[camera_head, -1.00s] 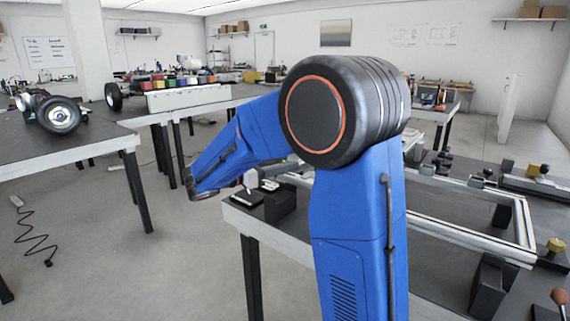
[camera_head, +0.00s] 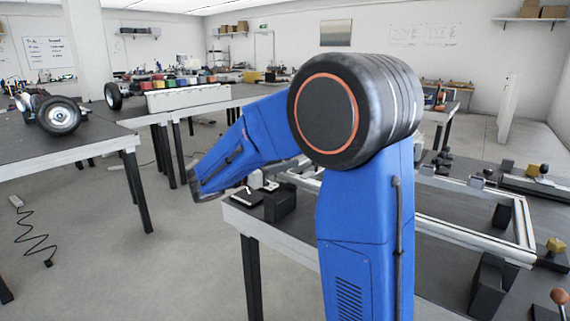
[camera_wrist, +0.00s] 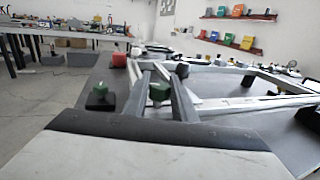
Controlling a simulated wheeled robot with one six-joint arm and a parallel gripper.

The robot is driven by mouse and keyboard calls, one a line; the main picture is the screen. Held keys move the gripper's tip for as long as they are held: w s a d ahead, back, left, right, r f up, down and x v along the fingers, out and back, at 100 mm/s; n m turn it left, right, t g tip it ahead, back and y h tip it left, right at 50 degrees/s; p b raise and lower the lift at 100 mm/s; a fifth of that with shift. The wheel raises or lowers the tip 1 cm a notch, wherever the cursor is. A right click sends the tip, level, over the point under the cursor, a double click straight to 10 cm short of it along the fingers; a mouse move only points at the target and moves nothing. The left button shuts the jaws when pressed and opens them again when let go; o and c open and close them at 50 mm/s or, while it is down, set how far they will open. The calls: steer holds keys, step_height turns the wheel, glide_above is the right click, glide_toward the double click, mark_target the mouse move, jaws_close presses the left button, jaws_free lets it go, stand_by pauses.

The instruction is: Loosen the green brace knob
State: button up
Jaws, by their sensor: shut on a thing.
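In the wrist view, a green knob (camera_wrist: 158,92) shows between the two grey fingers of my gripper (camera_wrist: 153,72). The fingers are close together, shut on this knob. A second green knob (camera_wrist: 103,89) sits on a dark block to the left, apart from the fingers. In the head view my gripper is hidden behind my blue arm, and no green knob can be made out there.
Another table (camera_head: 70,155) holds a wheeled chassis; open floor lies between.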

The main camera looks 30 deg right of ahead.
steer(key=n+t+y, duration=0.1)
steer(key=n+t, duration=0.2)
steer(key=t, duration=0.1)
steer(key=n+t+y, duration=0.2)
steer(key=n+t, duration=0.1)
steer(key=t, duration=0.2)
steer(key=shift+s, duration=0.1)
steer(key=shift+n+t+y, duration=2.7)
steer(key=shift+t+y, duration=0.1)
steer(key=shift+y, duration=0.2)
steer(key=shift+n+t+y, duration=0.4)
steer(key=shift+n+y, duration=0.2)
steer(key=shift+y, duration=0.2)
steer(key=o, duration=1)
steer(key=shift+o, duration=0.2)
